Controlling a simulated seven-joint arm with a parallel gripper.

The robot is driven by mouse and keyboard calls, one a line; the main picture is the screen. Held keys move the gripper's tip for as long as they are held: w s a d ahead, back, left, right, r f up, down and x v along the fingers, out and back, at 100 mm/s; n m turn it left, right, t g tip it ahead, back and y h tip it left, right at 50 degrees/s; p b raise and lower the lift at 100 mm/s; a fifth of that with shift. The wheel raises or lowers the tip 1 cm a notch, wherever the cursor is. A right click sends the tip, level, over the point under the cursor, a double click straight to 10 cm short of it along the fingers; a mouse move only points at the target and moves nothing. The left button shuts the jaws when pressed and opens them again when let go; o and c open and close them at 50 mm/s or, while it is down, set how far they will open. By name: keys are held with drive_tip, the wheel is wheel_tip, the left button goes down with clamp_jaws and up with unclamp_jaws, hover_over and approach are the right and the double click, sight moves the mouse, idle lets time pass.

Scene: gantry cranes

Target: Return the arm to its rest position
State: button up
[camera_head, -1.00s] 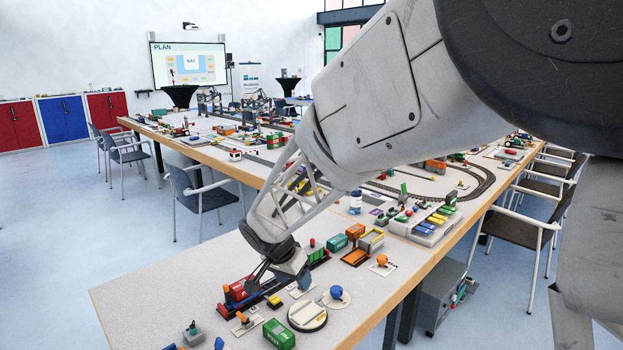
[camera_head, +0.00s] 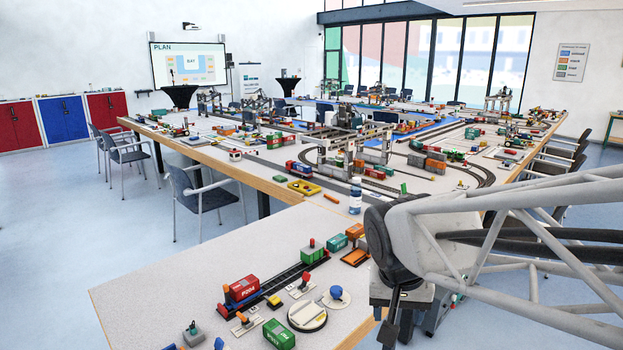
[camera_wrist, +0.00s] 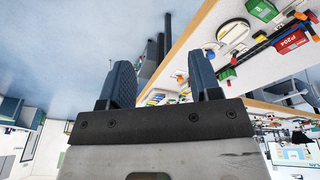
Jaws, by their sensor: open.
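My gripper (camera_head: 392,326) is at the right of the head view, beside the right edge of the near table (camera_head: 150,283), and points down. My arm reaches in from the right edge of the picture. In the wrist view my gripper (camera_wrist: 160,85) shows two dark blue fingers spread wide apart with nothing between them. The blue floor and the table's wooden edge lie beyond the fingers. The fingertips are only partly seen in the head view.
On the near table are a red container (camera_head: 242,288) on a rail wagon, a green container (camera_head: 278,334), a round white turntable (camera_head: 307,315) and a blue knob (camera_head: 336,293). A long table with model cranes (camera_head: 345,150) lies beyond. Chairs (camera_head: 203,193) stand left.

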drive_tip(key=s+d+n+y, duration=0.1)
drive_tip(key=s+d+n, duration=0.1)
drive_tip(key=s, duration=0.9)
drive_tip(key=shift+s+d+t, duration=0.2)
drive_tip(key=shift+d+t, duration=0.1)
drive_tip(key=shift+d, duration=0.6)
